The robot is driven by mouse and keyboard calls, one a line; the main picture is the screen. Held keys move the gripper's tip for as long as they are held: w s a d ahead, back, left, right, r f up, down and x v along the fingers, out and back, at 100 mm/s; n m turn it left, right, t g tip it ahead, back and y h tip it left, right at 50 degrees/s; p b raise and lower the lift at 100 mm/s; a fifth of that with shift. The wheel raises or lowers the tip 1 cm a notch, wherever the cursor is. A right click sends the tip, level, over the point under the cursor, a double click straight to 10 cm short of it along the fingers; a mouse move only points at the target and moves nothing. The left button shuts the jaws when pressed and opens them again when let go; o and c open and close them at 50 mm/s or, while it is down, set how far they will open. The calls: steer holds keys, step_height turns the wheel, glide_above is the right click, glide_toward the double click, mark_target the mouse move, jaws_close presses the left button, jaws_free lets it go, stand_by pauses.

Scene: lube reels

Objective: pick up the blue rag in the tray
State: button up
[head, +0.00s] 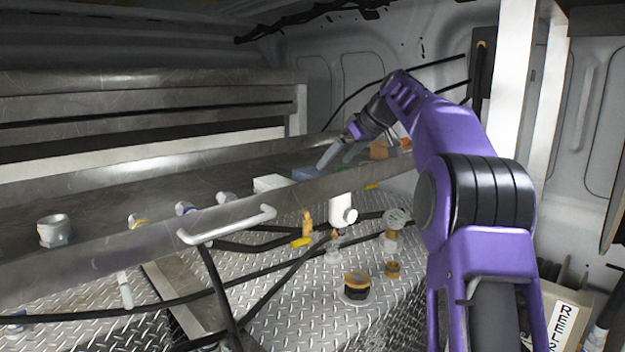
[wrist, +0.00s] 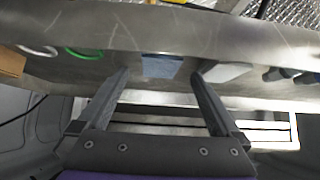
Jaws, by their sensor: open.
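The blue rag (head: 306,173) lies in the long grey metal tray (head: 120,248), toward its far end. It is a small flat blue patch and also shows in the wrist view (wrist: 161,66), between and beyond my fingertips. My gripper (head: 338,157) is over the far part of the tray, just right of the rag in the head view. In the wrist view my gripper (wrist: 159,75) has its two fingers wide apart with nothing between them. I cannot tell the exact height of the fingertips above the rag.
A white box (head: 271,183) lies beside the rag. A brown box (head: 382,150), a green ring (wrist: 84,53) and a white ring (wrist: 37,50) lie on the other side. Several fittings and a metal cup (head: 54,231) stand nearer. The raised front rim has a handle (head: 228,224).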

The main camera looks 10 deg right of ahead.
mark_target(321, 174)
steer(key=x, duration=0.7)
steer(key=shift+w+a+f, duration=0.15)
steer(key=shift+w+a, duration=0.05)
steer(key=shift+a, duration=0.15)
steer(key=c, duration=1.2)
